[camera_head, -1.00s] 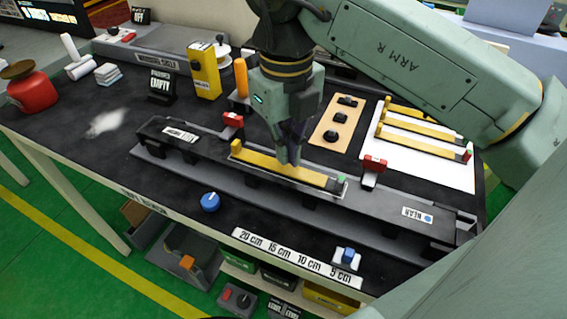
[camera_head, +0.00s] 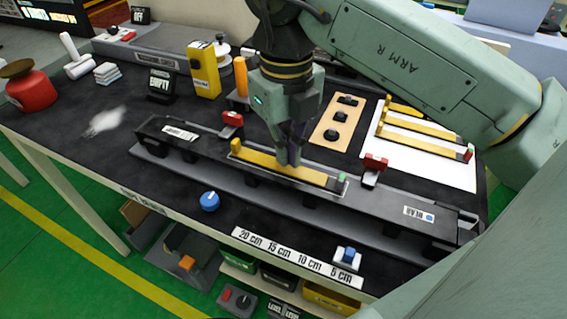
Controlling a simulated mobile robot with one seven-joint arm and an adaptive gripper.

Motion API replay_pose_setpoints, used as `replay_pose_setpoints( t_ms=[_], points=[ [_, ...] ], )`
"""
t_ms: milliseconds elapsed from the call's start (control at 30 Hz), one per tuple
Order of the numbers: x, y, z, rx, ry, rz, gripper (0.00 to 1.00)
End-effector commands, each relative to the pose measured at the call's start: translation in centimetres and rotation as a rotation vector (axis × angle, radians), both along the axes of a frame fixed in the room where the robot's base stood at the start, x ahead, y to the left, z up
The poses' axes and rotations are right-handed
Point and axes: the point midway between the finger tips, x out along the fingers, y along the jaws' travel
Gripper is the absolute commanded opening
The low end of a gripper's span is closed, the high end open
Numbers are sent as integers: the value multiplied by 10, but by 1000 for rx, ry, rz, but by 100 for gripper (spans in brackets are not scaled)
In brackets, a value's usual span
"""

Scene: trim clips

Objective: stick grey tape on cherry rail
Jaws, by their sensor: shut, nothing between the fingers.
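A long dark rail (camera_head: 385,206) labelled REAR lies across the bench in a grey cradle. A yellow strip (camera_head: 262,162) with a grey edge lies along the rail's middle, with a yellow block at its left end and a green tab at its right end. My gripper (camera_head: 289,161) points down at the strip's middle with its fingers shut and empty. The fingertips are at the strip's top; I cannot tell whether they touch it. They hide a small part of the strip. I cannot make out a cherry-coloured rail or a separate grey tape.
More yellow strips (camera_head: 420,133) lie on a white sheet (camera_head: 405,168). A blue knob (camera_head: 209,201) and a length scale (camera_head: 295,256) are in front. A red canister (camera_head: 32,92) stands far left.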

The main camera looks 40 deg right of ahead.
Motion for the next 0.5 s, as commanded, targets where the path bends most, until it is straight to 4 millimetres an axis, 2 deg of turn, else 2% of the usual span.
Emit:
replay_pose_setpoints(
  t_ms=[500],
  points=[
    [0, 0, -7, 0, 0, 0, 0]
  ],
)
